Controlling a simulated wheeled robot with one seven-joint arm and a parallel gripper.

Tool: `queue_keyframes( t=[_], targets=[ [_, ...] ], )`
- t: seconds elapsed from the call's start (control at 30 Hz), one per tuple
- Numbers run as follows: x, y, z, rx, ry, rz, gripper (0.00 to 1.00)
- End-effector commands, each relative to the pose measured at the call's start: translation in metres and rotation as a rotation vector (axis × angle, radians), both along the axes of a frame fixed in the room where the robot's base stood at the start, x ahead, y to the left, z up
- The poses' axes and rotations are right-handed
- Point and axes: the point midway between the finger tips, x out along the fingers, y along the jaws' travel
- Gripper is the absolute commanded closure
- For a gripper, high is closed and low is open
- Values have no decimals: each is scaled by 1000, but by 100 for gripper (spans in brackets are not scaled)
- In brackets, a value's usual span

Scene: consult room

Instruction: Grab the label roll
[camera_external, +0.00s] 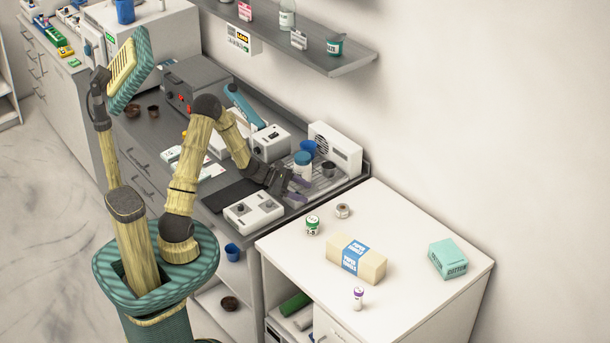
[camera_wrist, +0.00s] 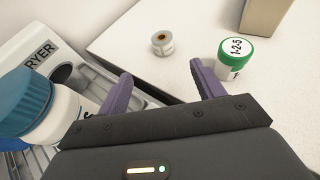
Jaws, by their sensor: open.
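The label roll (camera_external: 343,211) is a small pale roll on the white cabinet top, near its back left edge. In the wrist view the label roll (camera_wrist: 162,43) shows a brown core hole and stands beyond my fingertips, between them and apart from them. My gripper (camera_external: 298,190) is over the drying tray left of the white cabinet. In the wrist view my gripper (camera_wrist: 160,80) has its two purple fingers spread, with nothing between them.
A green-lidded jar (camera_wrist: 234,57) stands right of the roll. A blue-capped white bottle (camera_wrist: 45,105) is close to my left finger. A paper towel pack (camera_external: 356,258), a cotton box (camera_external: 448,259) and a purple-capped vial (camera_external: 358,297) stand on the white cabinet (camera_external: 420,300).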

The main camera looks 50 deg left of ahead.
Motion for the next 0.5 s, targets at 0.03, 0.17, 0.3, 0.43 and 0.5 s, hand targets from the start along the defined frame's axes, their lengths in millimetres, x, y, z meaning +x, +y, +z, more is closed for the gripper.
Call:
queue_keyframes(
  t=[0.03,0.17,0.3,0.43,0.5],
  targets=[
    [5,-8,-3,-1,2,-6,33],
    [18,-25,-11,-1,1,-6,33],
    [33,-42,-21,-1,2,-6,33],
    [47,-58,-30,0,1,-5,33],
    [54,-65,-34,0,1,-4,33]
  ],
)
